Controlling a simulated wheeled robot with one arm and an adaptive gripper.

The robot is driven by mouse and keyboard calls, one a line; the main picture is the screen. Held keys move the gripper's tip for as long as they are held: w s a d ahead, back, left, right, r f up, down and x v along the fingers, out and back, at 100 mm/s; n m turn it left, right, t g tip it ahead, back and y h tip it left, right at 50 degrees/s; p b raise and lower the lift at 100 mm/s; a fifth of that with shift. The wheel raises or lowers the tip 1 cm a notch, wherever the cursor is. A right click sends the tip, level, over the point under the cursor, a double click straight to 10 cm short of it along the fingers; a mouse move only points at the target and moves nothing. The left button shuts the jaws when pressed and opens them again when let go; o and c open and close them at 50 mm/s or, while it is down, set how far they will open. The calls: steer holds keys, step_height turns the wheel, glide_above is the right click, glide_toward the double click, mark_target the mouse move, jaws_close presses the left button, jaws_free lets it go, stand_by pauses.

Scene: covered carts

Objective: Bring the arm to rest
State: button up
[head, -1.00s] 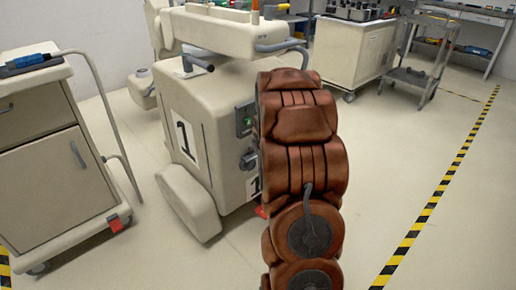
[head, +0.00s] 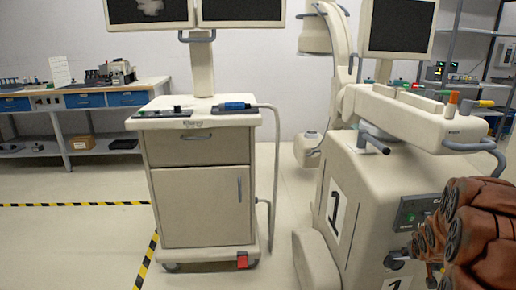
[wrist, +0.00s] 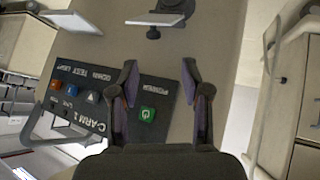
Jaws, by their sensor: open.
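My arm (head: 485,235) shows as brown rounded links at the lower right edge of the head view, in front of the white machine marked 1 (head: 385,190). My gripper (wrist: 160,70) shows in the wrist view, with its two dark fingers spread apart and nothing between them. Beyond the fingers is a dark control panel (wrist: 75,100) lettered C-ARM 1, seen upside down. It has a green power button (wrist: 147,114) and several smaller coloured buttons. I cannot tell the gap between fingertips and panel. The gripper cannot be made out in the head view.
A beige cart (head: 200,190) with two screens stands left of the machine, with a narrow floor gap between them. A workbench (head: 75,100) is at the back left. Yellow-black tape (head: 75,204) marks the floor. Open floor lies at the lower left.

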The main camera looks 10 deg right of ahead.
steer(key=s+a+r+g+y, duration=0.1)
steer(key=s+a+r+g, duration=0.1)
steer(key=s+a, duration=0.65)
steer(key=s+a+r+g+y, duration=0.2)
steer(key=s+a+g, duration=0.15)
steer(key=a, duration=0.95)
steer(key=s+a+r+n+g+y, duration=0.1)
steer(key=s+a+r+g, duration=0.1)
steer(key=s+a, duration=0.8)
steer(key=s+a+r+n+g+y, duration=0.1)
steer(key=s+a+r+g, duration=0.15)
steer(key=s+a, duration=0.75)
steer(key=s+d+r+p, duration=0.1)
steer(key=s+r+p, duration=0.1)
steer(key=r+p, duration=1)
steer(key=s+d+r+t+p, duration=0.1)
steer(key=d+r+p, duration=0.1)
steer(key=r+p, duration=1)
steer(key=shift+s+d+r, duration=0.25)
steer(key=shift+s+r, duration=0.15)
steer(key=shift+r, duration=0.05)
